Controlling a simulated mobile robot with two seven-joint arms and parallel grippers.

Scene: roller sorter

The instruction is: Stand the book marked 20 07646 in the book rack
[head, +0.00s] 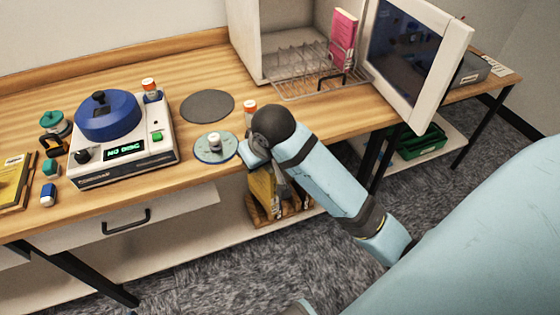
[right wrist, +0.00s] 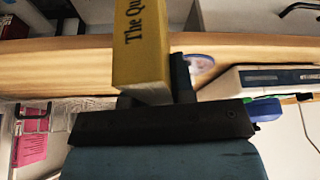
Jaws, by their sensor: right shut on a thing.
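A yellow book (right wrist: 143,45) with dark lettering starting "The Qu" is between the fingers of my right gripper (right wrist: 152,92) in the right wrist view. My right gripper is shut on it. In the head view the yellow book (head: 261,192) hangs low in front of the desk edge, partly hidden by my right wrist. The number 20 07646 cannot be read. A wire rack (head: 300,62) stands at the mouth of the white cabinet, with a pink book (head: 343,38) upright at its right end. My left gripper is not in view.
A centrifuge-like device (head: 122,158) with a blue lid stands on the desk, with small vials around it. Another yellow book (head: 12,182) lies at the far left. The cabinet door (head: 452,65) is open. A wooden holder (head: 292,207) sits on the lower shelf.

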